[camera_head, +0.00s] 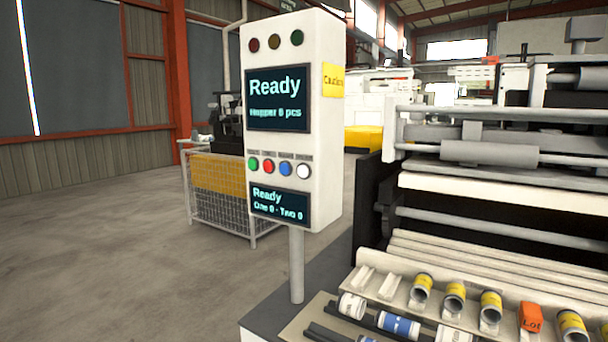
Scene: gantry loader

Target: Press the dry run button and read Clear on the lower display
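A white control box (288,115) stands on a grey post at the middle of the head view. Its upper display (277,98) reads "Ready" and "Hopper 8 pcs", though the digit is small. A row of buttons sits below it: green (254,164), red (268,166), blue (285,169) and white (303,171). Small labels above the buttons are too small to read, so I cannot tell which is dry run. The lower display (279,204) reads "Ready" and "One 0 · Two 0". My gripper is not in view.
Three dark lamps top the box, and a yellow caution label (333,80) is on its side. A machine (480,150) fills the right, with a rack (400,262) of several cans and an orange "Lot" block (530,317). A wire cage (222,195) stands behind. Floor at left is clear.

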